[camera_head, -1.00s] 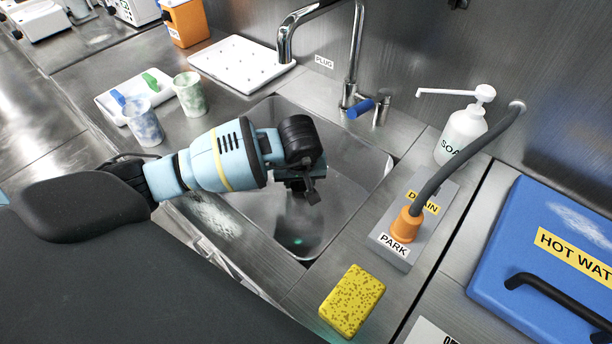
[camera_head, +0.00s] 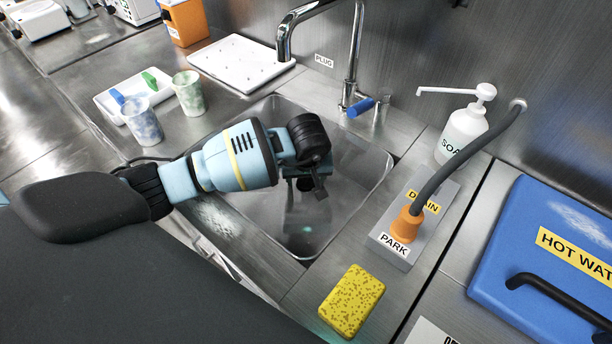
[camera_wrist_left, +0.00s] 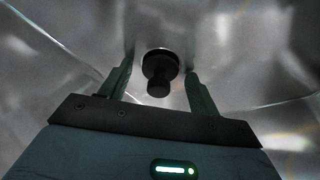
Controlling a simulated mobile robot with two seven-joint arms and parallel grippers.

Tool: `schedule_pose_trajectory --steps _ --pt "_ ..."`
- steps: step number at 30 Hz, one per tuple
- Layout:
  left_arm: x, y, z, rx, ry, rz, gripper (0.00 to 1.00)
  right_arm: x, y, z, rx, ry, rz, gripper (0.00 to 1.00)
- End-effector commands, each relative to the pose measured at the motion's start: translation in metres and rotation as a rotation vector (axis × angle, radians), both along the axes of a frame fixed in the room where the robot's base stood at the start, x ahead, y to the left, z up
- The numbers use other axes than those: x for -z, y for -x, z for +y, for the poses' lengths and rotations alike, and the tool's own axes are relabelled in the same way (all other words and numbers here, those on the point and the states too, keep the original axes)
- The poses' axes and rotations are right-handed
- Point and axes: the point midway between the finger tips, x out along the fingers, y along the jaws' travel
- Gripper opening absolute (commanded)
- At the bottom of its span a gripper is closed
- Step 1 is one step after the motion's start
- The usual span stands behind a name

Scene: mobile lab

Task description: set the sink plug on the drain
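The dark sink plug (camera_wrist_left: 160,64), a round disc with a knob, shows in the left wrist view near the middle, between and beyond my fingertips. My left gripper (camera_wrist_left: 161,74) is open, with a visible gap between each finger and the plug. In the head view my left gripper (camera_head: 308,188) points down into the steel sink (camera_head: 352,190). The plug and the drain hole are not discernible there, behind the gripper and in the dim basin. I cannot tell whether the plug sits on the drain. My right gripper is not in view.
The tap (camera_head: 353,60) and a blue-handled lever (camera_head: 362,107) stand behind the sink. A soap bottle (camera_head: 462,132), a grey hose holder (camera_head: 400,248) and a yellow sponge (camera_head: 351,300) lie to the right. Two cups (camera_head: 143,122) and a white tray (camera_head: 109,100) stand left.

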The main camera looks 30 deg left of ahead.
Motion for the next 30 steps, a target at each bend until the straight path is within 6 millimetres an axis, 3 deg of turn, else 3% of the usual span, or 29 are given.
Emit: schedule_pose_trajectory --steps 7,11,24,30 --pt "-0.002 0.0 0.0 0.0 0.0 0.0 0.62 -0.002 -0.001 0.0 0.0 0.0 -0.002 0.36" --pt "-0.014 0.001 -0.002 0.002 0.001 -0.003 0.62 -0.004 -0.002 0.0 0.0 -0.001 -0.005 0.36" --pt "-0.094 0.019 -0.015 0.002 0.0 -0.005 0.62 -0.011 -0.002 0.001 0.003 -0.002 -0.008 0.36" --pt "-0.114 0.024 -0.018 0.0 0.001 -0.001 0.62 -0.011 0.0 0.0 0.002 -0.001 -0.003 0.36"
